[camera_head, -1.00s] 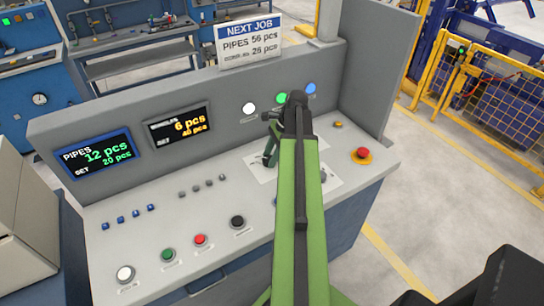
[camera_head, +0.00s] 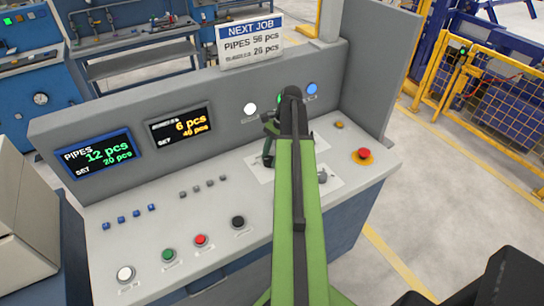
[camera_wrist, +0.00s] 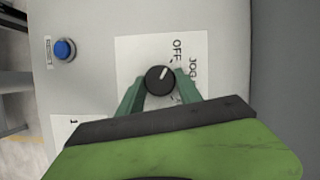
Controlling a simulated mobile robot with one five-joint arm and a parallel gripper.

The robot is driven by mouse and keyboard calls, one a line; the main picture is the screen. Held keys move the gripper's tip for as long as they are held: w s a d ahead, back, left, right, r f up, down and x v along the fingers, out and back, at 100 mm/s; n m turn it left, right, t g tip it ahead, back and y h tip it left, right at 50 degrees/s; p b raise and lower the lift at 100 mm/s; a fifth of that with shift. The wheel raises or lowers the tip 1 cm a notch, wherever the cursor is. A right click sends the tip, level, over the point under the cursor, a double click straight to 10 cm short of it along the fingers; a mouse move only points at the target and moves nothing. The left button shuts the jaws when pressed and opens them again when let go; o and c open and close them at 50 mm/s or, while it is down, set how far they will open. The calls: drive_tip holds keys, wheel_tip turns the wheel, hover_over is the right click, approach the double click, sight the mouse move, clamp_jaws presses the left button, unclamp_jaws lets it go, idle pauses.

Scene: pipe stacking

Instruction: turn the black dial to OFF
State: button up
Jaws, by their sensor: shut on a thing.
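The black dial (camera_wrist: 160,79) sits on a white label plate (camera_wrist: 130,55) in the wrist view. Its white pointer line slants up and to the right, toward the side where OFF and JOG are printed. OFF stands just above the dial and JOG to its right; a third label below right is partly hidden by a finger. My gripper (camera_wrist: 158,88) has one green finger on each side of the dial and is shut on it. In the head view my gripper (camera_head: 268,150) is down at the white plate (camera_head: 262,172), and my arm hides the dial.
A silver knob (camera_head: 322,176) is right of my arm. A red button on a yellow base (camera_head: 363,155) stands farther right. Several push buttons, including a black one (camera_head: 238,222), are at the front left. The upright panel with screens (camera_head: 180,128) rises behind.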

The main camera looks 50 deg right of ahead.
drive_tip(key=shift+s+a, duration=0.1)
drive_tip(key=o, duration=1.4)
drive_tip(key=shift+c, duration=0.2)
drive_tip(key=w+p+v, duration=0.1)
drive_tip(key=p+v, duration=1.5)
drive_tip(key=v, duration=0.1)
drive_tip(key=shift+s+r, duration=0.25)
drive_tip(key=shift+s, duration=0.2)
